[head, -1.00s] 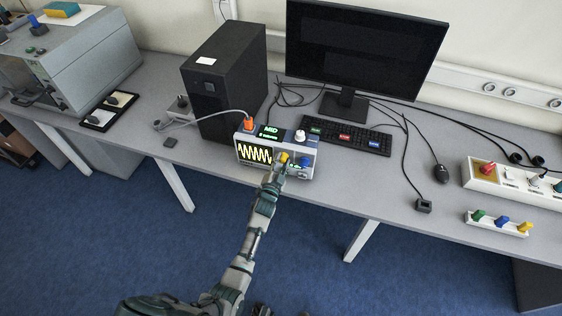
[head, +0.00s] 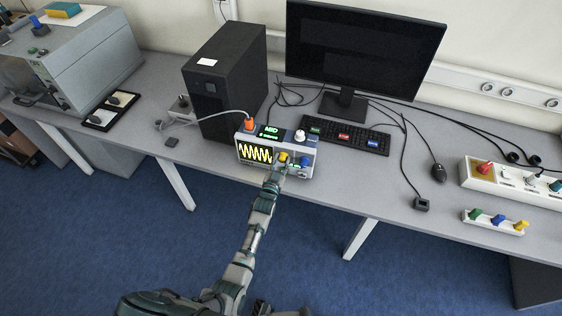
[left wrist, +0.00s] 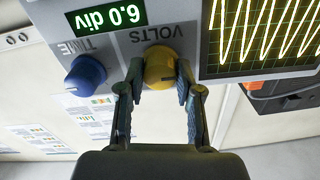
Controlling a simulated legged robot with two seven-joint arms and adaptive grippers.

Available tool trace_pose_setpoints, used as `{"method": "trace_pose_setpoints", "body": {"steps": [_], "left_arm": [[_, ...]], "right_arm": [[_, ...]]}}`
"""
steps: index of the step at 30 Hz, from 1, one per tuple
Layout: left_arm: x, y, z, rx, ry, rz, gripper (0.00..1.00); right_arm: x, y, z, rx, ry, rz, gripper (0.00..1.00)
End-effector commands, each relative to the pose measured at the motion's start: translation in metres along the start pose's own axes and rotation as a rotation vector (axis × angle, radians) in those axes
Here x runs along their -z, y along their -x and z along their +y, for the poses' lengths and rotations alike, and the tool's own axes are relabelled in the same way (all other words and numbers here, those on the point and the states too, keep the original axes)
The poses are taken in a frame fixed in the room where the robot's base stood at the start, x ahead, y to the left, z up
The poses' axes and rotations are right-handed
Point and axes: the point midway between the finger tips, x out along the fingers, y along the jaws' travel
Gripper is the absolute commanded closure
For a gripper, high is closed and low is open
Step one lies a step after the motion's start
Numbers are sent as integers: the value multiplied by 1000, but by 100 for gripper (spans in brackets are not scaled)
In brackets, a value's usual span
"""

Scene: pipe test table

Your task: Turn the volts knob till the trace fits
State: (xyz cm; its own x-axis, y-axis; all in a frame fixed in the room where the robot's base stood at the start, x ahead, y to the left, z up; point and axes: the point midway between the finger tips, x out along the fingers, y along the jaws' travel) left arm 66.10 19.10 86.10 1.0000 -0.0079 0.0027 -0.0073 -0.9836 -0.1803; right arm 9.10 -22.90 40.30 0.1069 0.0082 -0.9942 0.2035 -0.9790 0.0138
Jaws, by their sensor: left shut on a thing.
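The oscilloscope (head: 304,155) stands near the front edge of the table, its screen (head: 254,153) lit with a yellow wave. The yellow volts knob (head: 283,157) is right of the screen; it also shows in the left wrist view (left wrist: 159,66) under the VOLTS label. My left gripper (head: 279,166) is shut on this knob, one finger on each side in the left wrist view (left wrist: 158,88). The blue time knob (left wrist: 86,76) is beside it, free. A green readout (left wrist: 105,17) shows 6.0 div. The trace (left wrist: 265,30) is cut off by the left wrist picture's edge.
A black computer tower (head: 222,85) stands behind the oscilloscope. A keyboard (head: 345,134) lies to its right, below a monitor (head: 365,45). An orange plug (head: 250,125) with a grey cable sits on the oscilloscope's top. Colored-knob panels (head: 493,221) are at the far right.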

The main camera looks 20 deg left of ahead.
Motion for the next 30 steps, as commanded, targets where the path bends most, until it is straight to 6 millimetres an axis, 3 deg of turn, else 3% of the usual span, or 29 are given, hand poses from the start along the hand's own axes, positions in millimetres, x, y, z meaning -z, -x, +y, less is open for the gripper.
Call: {"method": "trace_pose_setpoints", "body": {"steps": [1, 9, 10, 13, 23, 26, 30], "left_arm": [[-9, 3, 4, -7, 4, -20, 100], [-9, 3, 4, -7, 4, -20, 100], [-9, 3, 4, -7, 4, -20, 63], [-8, 2, 4, -6, 4, -16, 40], [-3, 4, 1, -2, 2, -6, 40], [-4, 14, 2, -2, 1, -6, 40], [-4, 41, 2, -3, 2, -8, 40]], "right_arm": [[0, 0, 0, 0, 0, 0, 100], [0, -1, 0, 0, 0, 0, 100], [0, -1, 0, 0, 0, 0, 100], [0, -1, 0, 0, 0, 0, 100], [1, 0, -1, 1, -1, 2, 100], [1, 0, -1, 1, -1, 2, 100], [0, 0, 0, 1, -1, 1, 100]]}}
